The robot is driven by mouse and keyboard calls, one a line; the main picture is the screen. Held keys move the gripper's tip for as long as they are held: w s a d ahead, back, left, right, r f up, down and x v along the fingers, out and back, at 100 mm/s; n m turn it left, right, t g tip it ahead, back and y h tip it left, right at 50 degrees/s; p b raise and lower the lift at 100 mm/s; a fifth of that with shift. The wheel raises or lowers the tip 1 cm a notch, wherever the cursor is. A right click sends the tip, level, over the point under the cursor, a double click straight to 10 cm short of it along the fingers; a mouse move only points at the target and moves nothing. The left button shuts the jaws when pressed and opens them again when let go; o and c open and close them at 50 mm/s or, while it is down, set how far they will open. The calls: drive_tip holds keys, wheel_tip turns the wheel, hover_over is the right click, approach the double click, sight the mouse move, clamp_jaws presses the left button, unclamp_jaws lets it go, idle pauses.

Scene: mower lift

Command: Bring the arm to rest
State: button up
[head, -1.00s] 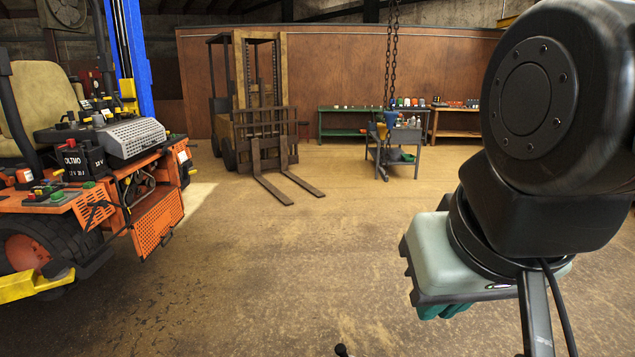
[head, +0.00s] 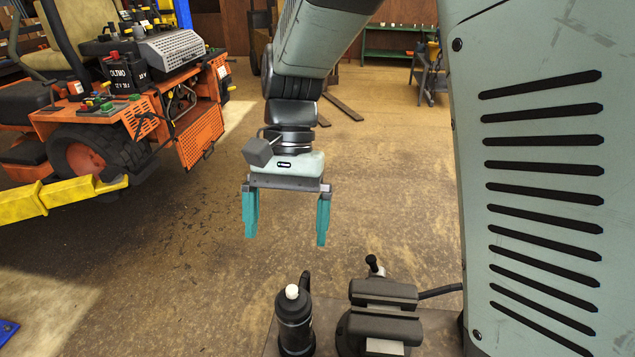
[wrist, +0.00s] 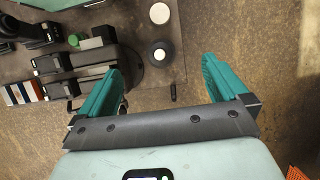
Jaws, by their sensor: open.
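My gripper (head: 287,222) hangs in the middle of the head view with its two teal fingers pointing down. The fingers are spread wide with nothing between them. It is above the bare floor, beyond a dark bottle with a white cap (head: 294,318) and a grey vise (head: 380,318). In the wrist view, my gripper (wrist: 165,80) also shows open and empty. The round white tops near the upper middle of that view lie beyond the fingers. Part of my arm covers the right side of the head view.
An orange mower (head: 135,120) stands at the left on a lift with a yellow arm (head: 70,192). A forklift's forks (head: 342,106) lie on the floor behind my arm. A grey cart (head: 430,80) and a green bench (head: 395,55) stand farther back. The middle floor is open.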

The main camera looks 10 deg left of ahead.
drive_tip(key=x, duration=1)
drive_tip(key=shift+s+a+f, duration=0.1)
drive_tip(key=shift+a+f, duration=0.05)
drive_tip(key=shift+a, duration=0.05)
idle(0.5)
drive_tip(key=v, duration=0.9)
drive_tip(key=s+d+r+t+y, duration=0.1)
drive_tip(key=d+r+t, duration=0.4)
drive_tip(key=d+r, duration=0.55)
drive_tip(key=s+d+r+t+h, duration=0.1)
drive_tip(key=s+d+r+t, duration=0.2)
drive_tip(key=d, duration=0.8)
drive_tip(key=s+t, duration=0.2)
drive_tip(key=s, duration=0.2)
drive_tip(key=shift+s+r, duration=0.3)
drive_tip(key=shift+s, duration=0.1)
